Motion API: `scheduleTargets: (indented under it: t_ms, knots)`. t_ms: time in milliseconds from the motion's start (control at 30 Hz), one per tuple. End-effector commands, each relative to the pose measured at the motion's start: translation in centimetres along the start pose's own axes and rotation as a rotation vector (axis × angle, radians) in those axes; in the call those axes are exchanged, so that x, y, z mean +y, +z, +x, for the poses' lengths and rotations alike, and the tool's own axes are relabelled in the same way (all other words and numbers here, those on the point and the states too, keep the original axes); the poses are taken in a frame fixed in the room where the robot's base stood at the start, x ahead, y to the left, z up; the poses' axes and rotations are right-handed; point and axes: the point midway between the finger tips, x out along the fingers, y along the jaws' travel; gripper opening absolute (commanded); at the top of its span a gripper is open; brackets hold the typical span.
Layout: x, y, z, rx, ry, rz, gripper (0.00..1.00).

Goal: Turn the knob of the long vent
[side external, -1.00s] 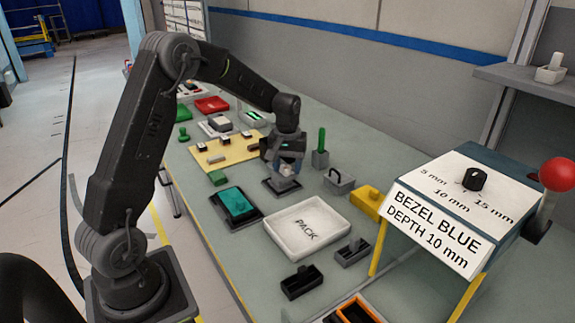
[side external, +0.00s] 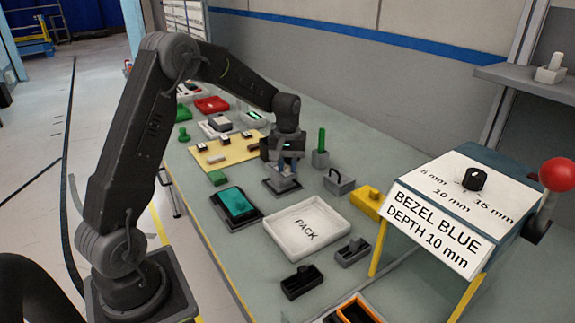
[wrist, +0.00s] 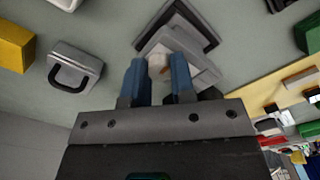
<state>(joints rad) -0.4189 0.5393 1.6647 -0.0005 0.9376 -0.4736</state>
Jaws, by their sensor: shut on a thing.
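A grey unit (side external: 283,186), which I take to be the long vent, sits in a dark square-framed base on the bench. In the wrist view the unit (wrist: 196,62) lies just beyond my fingers, with a small pale knob (wrist: 157,63) between them. My gripper (side external: 288,170) points down over the unit. Its two blue fingers (wrist: 159,72) are shut on the pale knob, one on each side. The fingers and my gripper body hide part of the unit and most of the knob's base.
A grey block with a green post (side external: 320,157) and a handled grey box (side external: 339,182) stand to the right. A white PACK tray (side external: 305,228) and a teal-topped unit (side external: 236,203) are nearer the camera. A tan board (side external: 225,150) lies to the left.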

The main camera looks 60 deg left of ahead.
Motion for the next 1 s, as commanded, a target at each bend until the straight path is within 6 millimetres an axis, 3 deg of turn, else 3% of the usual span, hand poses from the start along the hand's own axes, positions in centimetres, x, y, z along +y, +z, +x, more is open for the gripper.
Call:
scheduleTargets:
  t_ms: [1000]
  knots:
    - [0.00, -0.02, -0.02, 0.001, 0.000, -0.932, 0.00]
